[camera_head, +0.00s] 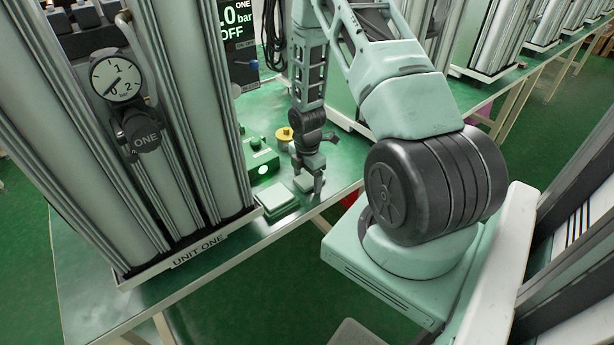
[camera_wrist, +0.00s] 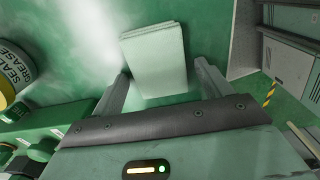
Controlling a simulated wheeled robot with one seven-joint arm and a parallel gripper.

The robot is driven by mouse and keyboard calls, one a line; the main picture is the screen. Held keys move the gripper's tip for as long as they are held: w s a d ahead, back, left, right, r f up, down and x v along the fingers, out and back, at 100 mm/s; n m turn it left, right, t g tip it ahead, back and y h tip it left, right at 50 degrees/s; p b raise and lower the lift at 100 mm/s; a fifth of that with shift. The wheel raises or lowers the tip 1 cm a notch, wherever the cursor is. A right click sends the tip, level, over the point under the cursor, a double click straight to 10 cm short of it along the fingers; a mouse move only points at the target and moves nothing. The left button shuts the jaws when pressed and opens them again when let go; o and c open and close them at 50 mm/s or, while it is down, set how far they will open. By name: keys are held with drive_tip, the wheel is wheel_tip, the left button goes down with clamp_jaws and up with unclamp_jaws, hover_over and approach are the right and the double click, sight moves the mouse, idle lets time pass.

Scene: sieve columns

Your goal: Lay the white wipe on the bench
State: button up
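The white wipe (camera_wrist: 155,55) is a folded, flat, pale pad. In the wrist view it lies at the upper middle, just beyond and between my fingertips, and appears to rest on the green bench (camera_wrist: 215,30). In the head view the wipe (camera_head: 304,183) is a small pale patch at the tip of my gripper (camera_head: 310,184), near the front edge of the bench (camera_head: 245,248). My gripper points down. In the wrist view the gripper (camera_wrist: 163,78) has its fingers apart, with a narrow gap to the wipe on each side.
A pale flat stack (camera_head: 276,199) lies left of my gripper. The unit one columns (camera_head: 110,150) with a gauge stand left.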

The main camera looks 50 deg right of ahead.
sight(307, 180)
drive_tip(key=shift+r, duration=0.15)
wheel_tip(307, 180, up, 12)
drive_tip(key=shift+b, duration=0.4)
idle(0.8)
